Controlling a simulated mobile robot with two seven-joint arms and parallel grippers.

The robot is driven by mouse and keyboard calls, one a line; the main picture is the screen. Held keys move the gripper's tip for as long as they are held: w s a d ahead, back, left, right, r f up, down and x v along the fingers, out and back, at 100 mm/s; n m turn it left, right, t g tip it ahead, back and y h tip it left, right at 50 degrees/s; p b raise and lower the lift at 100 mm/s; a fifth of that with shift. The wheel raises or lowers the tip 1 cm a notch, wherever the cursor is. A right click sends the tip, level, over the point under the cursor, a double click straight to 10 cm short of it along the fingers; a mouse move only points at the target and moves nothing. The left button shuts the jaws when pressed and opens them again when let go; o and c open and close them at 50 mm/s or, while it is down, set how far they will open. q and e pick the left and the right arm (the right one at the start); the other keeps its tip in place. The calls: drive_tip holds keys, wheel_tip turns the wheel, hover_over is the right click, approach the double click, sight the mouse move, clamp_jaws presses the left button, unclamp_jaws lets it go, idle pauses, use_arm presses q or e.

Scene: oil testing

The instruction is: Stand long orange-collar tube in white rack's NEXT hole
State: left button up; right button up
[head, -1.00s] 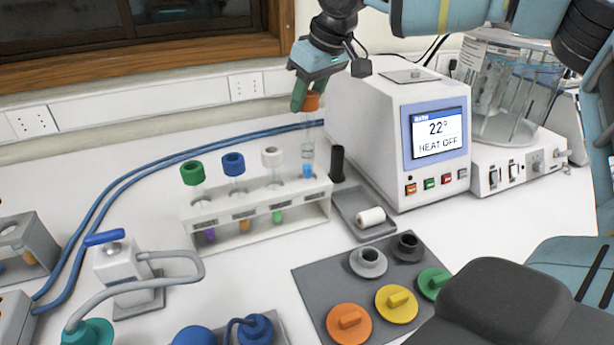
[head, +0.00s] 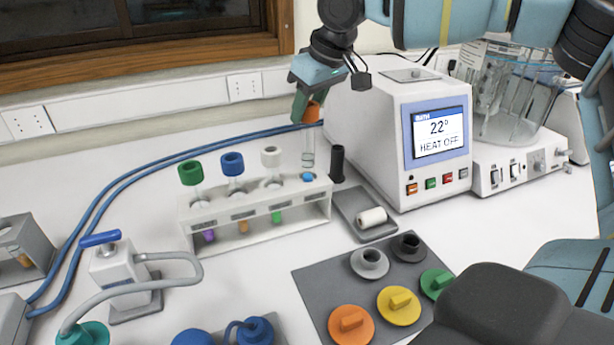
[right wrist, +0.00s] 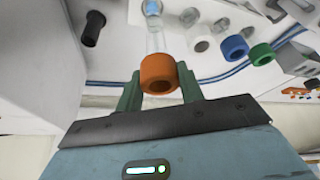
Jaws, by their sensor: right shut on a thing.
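The long clear tube (head: 308,148) has an orange collar (head: 312,113) and blue contents near its lower end. My right gripper (head: 306,108) is shut on the orange collar; in the right wrist view the collar (right wrist: 158,74) sits between both fingers. The tube hangs about upright at the right end of the white rack (head: 259,211). Its blue lower end is level with the rack's top by the rightmost hole; I cannot tell how far it is inside. Green-capped (head: 191,172), blue-capped (head: 233,163) and white-capped (head: 271,156) tubes stand in the rack. My left gripper is not in view.
A black cylinder (head: 337,163) and a grey tray with a white roll (head: 372,217) stand right of the rack. The bath unit (head: 370,130) is close behind on the right. A grey mat (head: 312,282) with coloured knobs lies in front. Blue hoses run behind the rack.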

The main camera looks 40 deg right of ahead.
sight(308, 144)
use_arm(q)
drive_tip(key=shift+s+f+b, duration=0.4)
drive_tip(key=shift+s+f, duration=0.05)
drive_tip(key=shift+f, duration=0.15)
use_arm(e)
drive_tip(key=shift+f, duration=1.4)
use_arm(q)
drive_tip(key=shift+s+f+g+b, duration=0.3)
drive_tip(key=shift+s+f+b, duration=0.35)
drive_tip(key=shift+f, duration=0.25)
use_arm(e)
drive_tip(key=shift+f, duration=2)
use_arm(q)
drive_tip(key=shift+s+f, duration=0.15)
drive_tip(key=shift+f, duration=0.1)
use_arm(e)
drive_tip(key=shift+f, duration=0.55)
drive_tip(key=o, duration=1.3)
